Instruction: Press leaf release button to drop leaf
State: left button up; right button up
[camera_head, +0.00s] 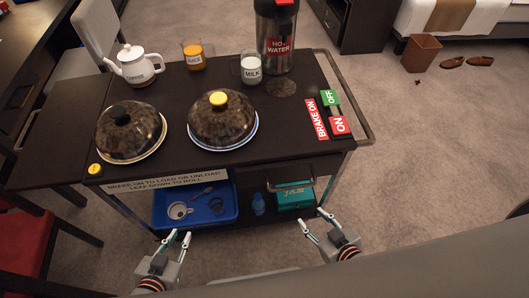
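A yellow button (95,169) sits at the front left corner of the dark cart top (180,100). A dark leaf (60,130) extends level from the cart's left side. My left gripper (178,237) is open and empty, in front of the cart and below its top, right of the button and apart from it. My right gripper (313,218) is open and empty near the cart's front right, far from the button.
Two domed plates (130,130) (222,120), a coffee pot (137,66), juice (194,56), milk (250,68) and a hot water flask (277,35) stand on top. Brake labels (317,118) are at right. A blue tray (205,205) is below. A red chair (25,240) stands left.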

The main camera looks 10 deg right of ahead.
aim_at(94, 169)
jog(key=u, duration=1.25)
